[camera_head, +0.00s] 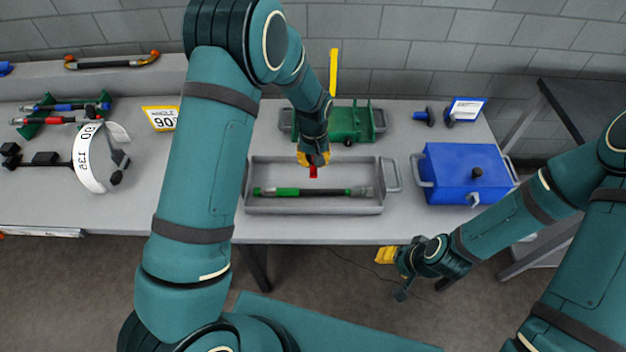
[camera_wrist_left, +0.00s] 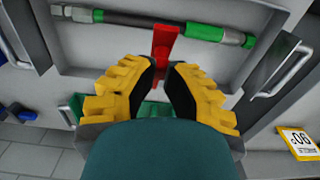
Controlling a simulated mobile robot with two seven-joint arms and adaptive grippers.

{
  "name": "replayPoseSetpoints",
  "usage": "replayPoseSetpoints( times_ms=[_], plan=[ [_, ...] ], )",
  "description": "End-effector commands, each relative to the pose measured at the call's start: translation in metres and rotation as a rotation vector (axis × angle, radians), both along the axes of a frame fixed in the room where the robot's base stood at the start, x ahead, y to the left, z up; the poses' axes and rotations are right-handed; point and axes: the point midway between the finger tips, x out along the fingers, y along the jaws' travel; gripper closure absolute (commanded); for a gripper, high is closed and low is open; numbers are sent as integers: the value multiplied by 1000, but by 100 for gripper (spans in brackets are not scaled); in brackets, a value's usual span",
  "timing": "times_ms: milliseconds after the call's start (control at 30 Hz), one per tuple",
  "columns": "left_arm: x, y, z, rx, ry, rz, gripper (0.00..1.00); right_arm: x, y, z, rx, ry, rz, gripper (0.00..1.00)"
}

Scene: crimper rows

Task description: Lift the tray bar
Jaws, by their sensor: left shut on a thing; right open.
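The grey tray (camera_head: 262,172) lies on the bench. A long bar (camera_head: 325,192) with a green sleeve and dark shaft lies lengthwise in it; it also shows in the left wrist view (camera_wrist_left: 150,22). My left gripper (camera_head: 313,161) points down over the tray's back side. It is shut on a red upright piece (camera_head: 313,172), which shows between the yellow fingers in the left wrist view (camera_wrist_left: 163,45). The red piece reaches toward the bar; whether it is fixed to the bar or tray is unclear. My right gripper (camera_head: 393,274) is open and empty, in front of the bench edge.
Behind the tray stands a green fixture (camera_head: 352,123). A blue lidded box (camera_head: 460,170) is at the right, with a blue-framed sign (camera_head: 466,110) behind. At the left are a yellow sign (camera_head: 161,118), a white tag strip (camera_head: 88,160) and several tools.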

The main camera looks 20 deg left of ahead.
Motion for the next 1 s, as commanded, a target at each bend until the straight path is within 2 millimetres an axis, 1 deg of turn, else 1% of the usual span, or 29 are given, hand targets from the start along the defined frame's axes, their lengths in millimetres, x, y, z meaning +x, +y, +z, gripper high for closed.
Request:
replayPoseSetpoints(
  times_ms=[33, 1000],
  plan=[
    [4, 2, 2, 0, -5, 1, 100, 0, 0, 1, 0, 0, 0, 53],
    [53, 16, 36, 1, -5, 2, 100, 0, 0, 13, 0, 0, 0, 53]
  ],
)
